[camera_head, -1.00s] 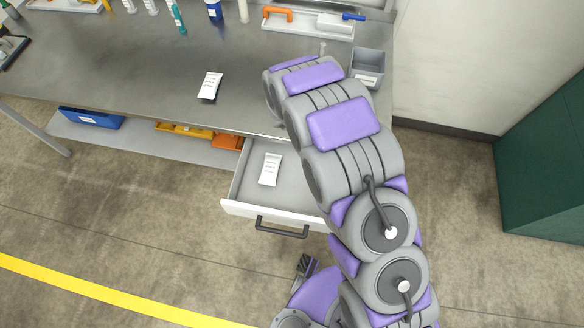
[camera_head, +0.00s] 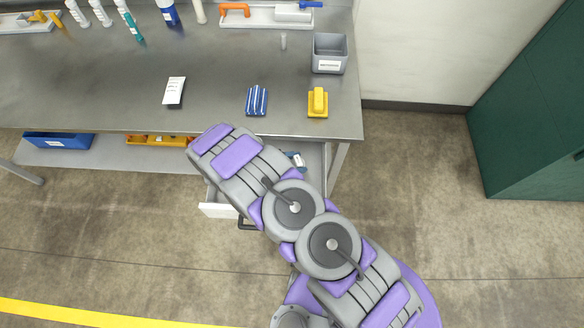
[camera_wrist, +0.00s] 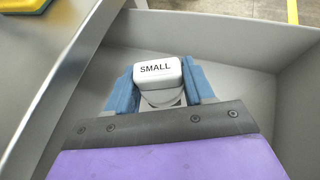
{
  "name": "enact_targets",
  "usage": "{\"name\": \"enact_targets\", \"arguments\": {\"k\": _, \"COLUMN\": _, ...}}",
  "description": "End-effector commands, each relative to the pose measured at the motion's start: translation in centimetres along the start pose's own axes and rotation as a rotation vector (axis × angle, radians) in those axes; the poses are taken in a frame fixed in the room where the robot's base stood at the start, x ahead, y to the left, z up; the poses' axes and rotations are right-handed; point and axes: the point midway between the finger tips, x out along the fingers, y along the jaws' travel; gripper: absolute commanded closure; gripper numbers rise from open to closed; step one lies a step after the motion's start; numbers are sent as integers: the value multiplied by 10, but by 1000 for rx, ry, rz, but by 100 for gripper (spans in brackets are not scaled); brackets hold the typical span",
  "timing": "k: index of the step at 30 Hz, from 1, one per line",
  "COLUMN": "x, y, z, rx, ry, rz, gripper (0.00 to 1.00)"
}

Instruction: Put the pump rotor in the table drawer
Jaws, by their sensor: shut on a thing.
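In the wrist view my gripper (camera_wrist: 160,86) is shut on a pale piece with a white block marked SMALL and a rounded grey part, which I take to be the pump rotor (camera_wrist: 157,72). The piece is between the blue fingers, over or inside the open table drawer (camera_wrist: 235,42); whether it touches the floor cannot be told. In the head view the drawer (camera_head: 214,210) is pulled out below the tabletop, and my arm covers most of it. A small blue part of my gripper (camera_head: 297,160) shows beside the arm.
On the table (camera_head: 130,75) are a white card (camera_head: 174,91), a blue striped item (camera_head: 257,101), a yellow block (camera_head: 318,103) and a grey bin (camera_head: 330,56). In the wrist view the tabletop edge runs close on the left. A green cabinet (camera_head: 530,110) stands right.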

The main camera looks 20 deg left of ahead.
Motion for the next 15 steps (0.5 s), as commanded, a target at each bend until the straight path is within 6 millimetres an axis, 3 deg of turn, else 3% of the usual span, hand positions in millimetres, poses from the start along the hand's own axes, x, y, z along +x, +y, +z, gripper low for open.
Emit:
{"name": "enact_targets", "arguments": {"k": 10, "x": 16, "y": 2, "z": -39, "rx": -6, "ry": -6, "rz": -1, "gripper": 81}}
{"name": "enact_targets", "arguments": {"k": 15, "x": 20, "y": 2, "z": -44, "rx": -1, "ry": -3, "rz": 2, "gripper": 81}}
